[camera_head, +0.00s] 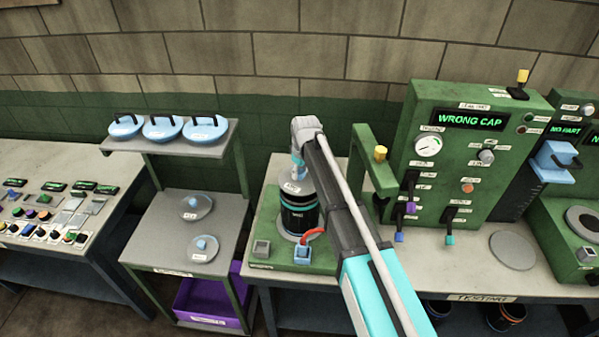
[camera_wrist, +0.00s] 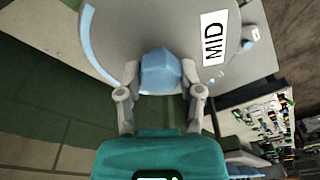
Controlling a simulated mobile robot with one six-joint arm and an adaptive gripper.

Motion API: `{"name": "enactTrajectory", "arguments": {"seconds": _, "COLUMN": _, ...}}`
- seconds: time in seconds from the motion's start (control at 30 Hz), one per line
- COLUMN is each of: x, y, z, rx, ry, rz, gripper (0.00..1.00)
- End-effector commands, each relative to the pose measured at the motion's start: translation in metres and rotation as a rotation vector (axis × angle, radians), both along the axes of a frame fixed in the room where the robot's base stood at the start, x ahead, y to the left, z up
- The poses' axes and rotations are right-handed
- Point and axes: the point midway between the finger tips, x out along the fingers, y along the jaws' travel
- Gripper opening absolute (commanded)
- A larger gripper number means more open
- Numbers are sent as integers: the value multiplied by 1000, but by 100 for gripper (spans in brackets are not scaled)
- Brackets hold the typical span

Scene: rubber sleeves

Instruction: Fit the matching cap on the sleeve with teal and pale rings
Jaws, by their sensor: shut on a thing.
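A black sleeve (camera_head: 299,216) with teal and pale bands stands upright on the green test stand (camera_head: 262,226). A grey round cap (camera_head: 296,188) sits at the top of the sleeve. In the wrist view the cap (camera_wrist: 118,28) bears the label MID and has a blue knob (camera_wrist: 162,72). My gripper (camera_head: 297,160) is above the sleeve. In the wrist view its two fingers (camera_wrist: 160,92) are shut on the knob from both sides. Whether the cap is fully seated cannot be told. My arm hides part of the sleeve's right side.
A green panel's display (camera_head: 470,121) reads WRONG CAP. Left, a rack (camera_head: 180,257) holds two grey caps with blue knobs (camera_head: 197,207) below and three blue caps with dark handles (camera_head: 162,128) above.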

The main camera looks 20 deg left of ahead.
Motion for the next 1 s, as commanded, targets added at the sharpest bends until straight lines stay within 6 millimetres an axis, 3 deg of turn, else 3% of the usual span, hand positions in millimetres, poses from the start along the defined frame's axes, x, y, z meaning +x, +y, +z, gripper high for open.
{"name": "enactTrajectory", "arguments": {"seconds": 0.6, "x": -1, "y": 1, "z": -28, "rx": 0, "ry": 0, "rz": 1, "gripper": 0}}
{"name": "enactTrajectory", "arguments": {"seconds": 1.0, "x": -1, "y": 2, "z": -35, "rx": 0, "ry": 0, "rz": 2, "gripper": 0}}
